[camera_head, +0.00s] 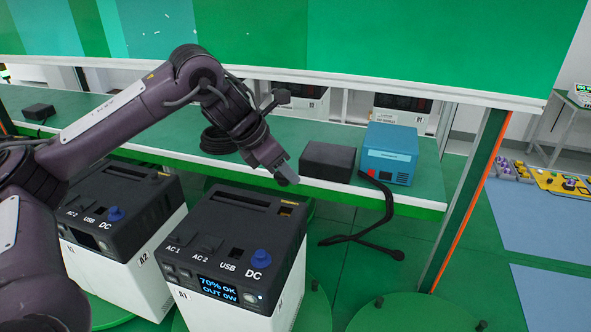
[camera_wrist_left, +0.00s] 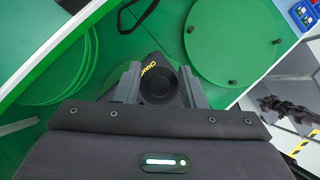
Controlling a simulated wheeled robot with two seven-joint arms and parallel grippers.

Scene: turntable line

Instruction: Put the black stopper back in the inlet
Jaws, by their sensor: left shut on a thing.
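My left gripper (camera_head: 285,176) is above the back right corner of the black-topped power station A1 (camera_head: 230,228), apart from its top. In the left wrist view the fingers (camera_wrist_left: 158,88) are shut on the black stopper (camera_wrist_left: 158,84), a round black piece beside a dark part with yellow lettering. In the head view the stopper cannot be made out clearly. A dark recess, which looks like the inlet (camera_head: 286,212), shows beside an orange label at the back right of A1's top, just below the gripper. My right gripper is not in view.
Station A2 (camera_head: 118,210) stands left of A1. Behind, a green bench (camera_head: 428,178) carries a black box (camera_head: 328,161) and a blue device (camera_head: 389,154). A black cable (camera_head: 372,222) hangs down from it. An empty green turntable (camera_head: 418,316) lies to the right.

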